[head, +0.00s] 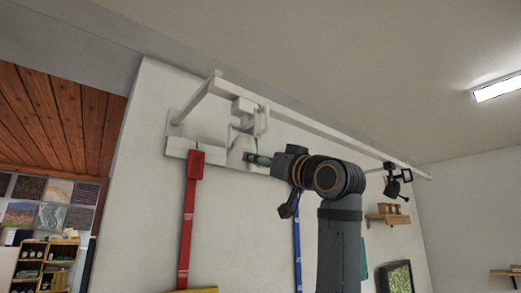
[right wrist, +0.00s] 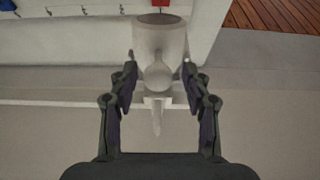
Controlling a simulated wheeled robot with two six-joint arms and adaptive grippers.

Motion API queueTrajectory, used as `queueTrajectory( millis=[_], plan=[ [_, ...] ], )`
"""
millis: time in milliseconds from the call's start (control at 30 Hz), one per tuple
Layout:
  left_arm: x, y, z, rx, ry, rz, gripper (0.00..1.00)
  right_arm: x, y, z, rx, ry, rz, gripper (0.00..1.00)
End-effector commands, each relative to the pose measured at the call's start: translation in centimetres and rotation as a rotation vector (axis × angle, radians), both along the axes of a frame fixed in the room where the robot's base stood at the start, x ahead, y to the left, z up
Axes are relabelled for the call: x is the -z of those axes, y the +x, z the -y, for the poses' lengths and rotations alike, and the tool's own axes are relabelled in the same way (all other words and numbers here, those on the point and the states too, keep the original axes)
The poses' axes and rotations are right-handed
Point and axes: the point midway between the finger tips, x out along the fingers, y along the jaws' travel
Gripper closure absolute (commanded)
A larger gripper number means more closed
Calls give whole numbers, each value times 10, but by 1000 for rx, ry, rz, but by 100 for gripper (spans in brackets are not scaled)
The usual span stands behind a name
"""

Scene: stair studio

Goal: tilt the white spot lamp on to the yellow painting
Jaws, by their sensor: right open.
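The white spot lamp (head: 241,147) hangs from a white rail near its left end in the head view. In the right wrist view the lamp (right wrist: 160,42) is at the top centre, its pale body lying between my two fingers. My right gripper (head: 258,160) is at the lamp head, its fingers partly hidden in the head view. In the wrist view the right gripper (right wrist: 158,68) is open, with a finger on each side of the lamp; I cannot tell whether either touches. A yellow edge (head: 200,290), perhaps the painting's top, shows at the bottom. My left gripper is not in view.
The white rail (head: 330,133) runs along the wall above my arm. A black spot lamp (head: 397,181) hangs at its right. A red strap (head: 188,225) and a blue strap (head: 297,245) hang on the wall. A wooden shelf (head: 388,219) is at the right.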

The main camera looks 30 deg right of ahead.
Motion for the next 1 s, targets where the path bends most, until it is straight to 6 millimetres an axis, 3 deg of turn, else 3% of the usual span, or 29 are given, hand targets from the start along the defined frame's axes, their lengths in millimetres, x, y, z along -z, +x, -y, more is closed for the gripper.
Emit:
queueTrajectory(
  millis=[300,667,1000],
  plan=[
    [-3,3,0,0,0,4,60,-1,5,0,0,0,0,52],
    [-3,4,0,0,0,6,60,-1,4,0,0,0,0,99],
    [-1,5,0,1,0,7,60,0,3,0,1,1,2,100]
  ],
)
